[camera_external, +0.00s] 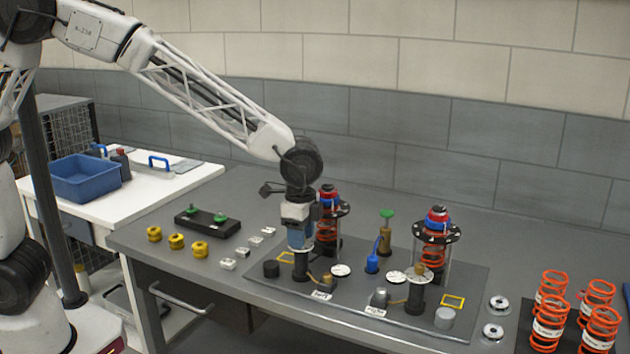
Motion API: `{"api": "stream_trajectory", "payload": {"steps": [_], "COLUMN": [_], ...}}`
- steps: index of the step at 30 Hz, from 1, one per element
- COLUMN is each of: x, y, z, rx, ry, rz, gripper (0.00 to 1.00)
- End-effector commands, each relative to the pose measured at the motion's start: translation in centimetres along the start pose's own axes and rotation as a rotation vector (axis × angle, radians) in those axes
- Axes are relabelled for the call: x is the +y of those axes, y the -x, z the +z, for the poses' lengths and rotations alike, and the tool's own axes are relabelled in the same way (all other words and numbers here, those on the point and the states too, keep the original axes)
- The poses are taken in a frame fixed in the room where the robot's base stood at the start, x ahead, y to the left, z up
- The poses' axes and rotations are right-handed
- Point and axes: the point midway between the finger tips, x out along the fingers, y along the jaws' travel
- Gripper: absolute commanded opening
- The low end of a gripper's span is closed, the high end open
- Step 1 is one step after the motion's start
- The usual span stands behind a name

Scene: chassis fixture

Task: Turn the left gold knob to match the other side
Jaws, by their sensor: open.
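The left station of the chassis fixture has a short black post (301,269) standing under my gripper (299,250). My gripper points straight down at the post top and hides it, so I cannot see the left gold knob or its angle. I cannot tell whether the fingers touch it. My gripper is open.
Spring towers (437,238) stand behind both posts; the left one (328,228) is close beside my gripper. A blue bottle-like part (372,262) and a green-topped brass part (386,232) stand between the stations. Yellow rings (176,241) lie left, orange springs (549,322) right.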

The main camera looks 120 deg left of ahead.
Motion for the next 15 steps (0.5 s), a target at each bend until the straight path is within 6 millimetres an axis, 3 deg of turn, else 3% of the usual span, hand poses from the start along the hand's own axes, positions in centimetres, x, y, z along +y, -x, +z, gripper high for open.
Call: {"api": "stream_trajectory", "payload": {"steps": [15], "x": [0.0], "y": [0.01], "z": [0.0], "rx": [0.0], "ry": [0.394], "rz": [0.0], "gripper": [0.43]}}
